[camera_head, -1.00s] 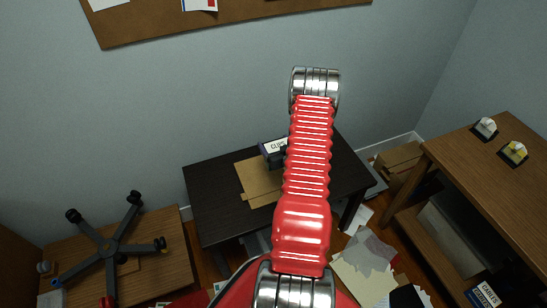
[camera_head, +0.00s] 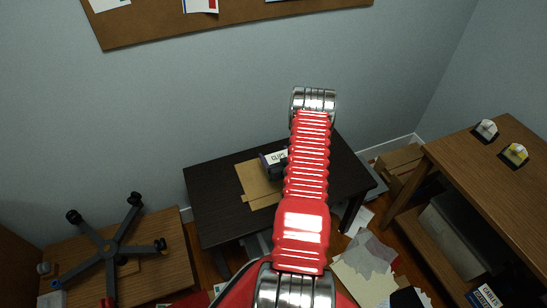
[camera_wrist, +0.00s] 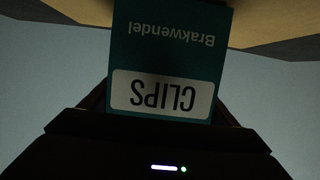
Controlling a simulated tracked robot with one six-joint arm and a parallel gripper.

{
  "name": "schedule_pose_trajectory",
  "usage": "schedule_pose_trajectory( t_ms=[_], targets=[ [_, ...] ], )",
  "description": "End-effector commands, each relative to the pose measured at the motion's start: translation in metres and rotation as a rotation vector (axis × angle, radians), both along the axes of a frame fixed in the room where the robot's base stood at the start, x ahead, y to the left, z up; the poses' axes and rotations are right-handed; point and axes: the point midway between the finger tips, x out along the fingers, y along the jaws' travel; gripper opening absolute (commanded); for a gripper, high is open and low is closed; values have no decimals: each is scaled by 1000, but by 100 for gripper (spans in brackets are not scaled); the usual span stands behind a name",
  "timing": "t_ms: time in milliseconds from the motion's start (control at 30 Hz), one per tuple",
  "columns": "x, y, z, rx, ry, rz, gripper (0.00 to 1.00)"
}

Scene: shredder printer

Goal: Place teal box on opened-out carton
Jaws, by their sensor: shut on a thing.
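The teal box (camera_wrist: 165,52) is held in my gripper (camera_wrist: 160,104); its white "CLIPS" label and the name "Brakwendel" appear upside down in the wrist view. The carton is a flat tan sheet on the dark table. My gripper is mostly hidden behind the arm there. The box's underside is hidden, so I cannot tell whether it touches the carton.
The dark table (camera_head: 213,192) has bare top left of the carton and at right. A wooden desk (camera_head: 470,165) stands at right. An upturned chair base (camera_head: 110,246) lies on a wooden surface at lower left. Papers (camera_head: 366,252) litter the floor.

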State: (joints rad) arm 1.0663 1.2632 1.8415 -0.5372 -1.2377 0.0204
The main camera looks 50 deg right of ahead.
Motion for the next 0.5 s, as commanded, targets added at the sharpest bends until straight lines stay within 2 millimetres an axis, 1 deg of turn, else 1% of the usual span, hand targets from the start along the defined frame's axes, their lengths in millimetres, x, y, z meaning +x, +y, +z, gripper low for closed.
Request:
schedule_pose_trajectory(
  t_ms=[433, 467, 500],
  targets=[
    [0, -1, -4, -1, -2, -1, 56],
    [0, -1, -4, -1, -1, -1, 84],
    [0, -1, -4, -1, -1, -1, 87]
  ],
)
